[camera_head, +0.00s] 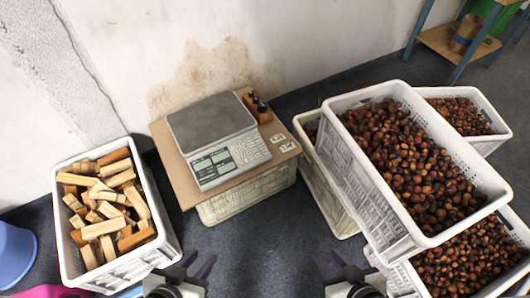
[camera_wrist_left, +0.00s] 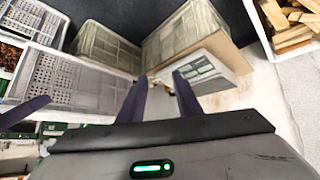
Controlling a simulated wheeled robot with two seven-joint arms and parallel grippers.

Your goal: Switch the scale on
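The scale (camera_head: 228,157) has a grey weighing plate and a white front panel with a display and keypad. It stands on a wooden board (camera_head: 176,177) laid over a white crate. In the left wrist view the scale (camera_wrist_left: 224,62) shows beyond my fingers, upside down. The display is too small to tell whether it is lit. My left gripper (camera_head: 196,262) is open and empty, low in the head view, in front of the scale and apart from it. Its spread fingers also show in the left wrist view (camera_wrist_left: 162,79). My right gripper (camera_head: 332,262) is open and empty to the right.
A crate of wooden blocks (camera_head: 164,243) stands left of the scale. Crates of chestnuts stand at the right, one (camera_head: 440,238) raised on others. A small wooden holder (camera_head: 257,106) with dark items is beside the scale. Dark floor (camera_head: 262,232) is clear between the crates.

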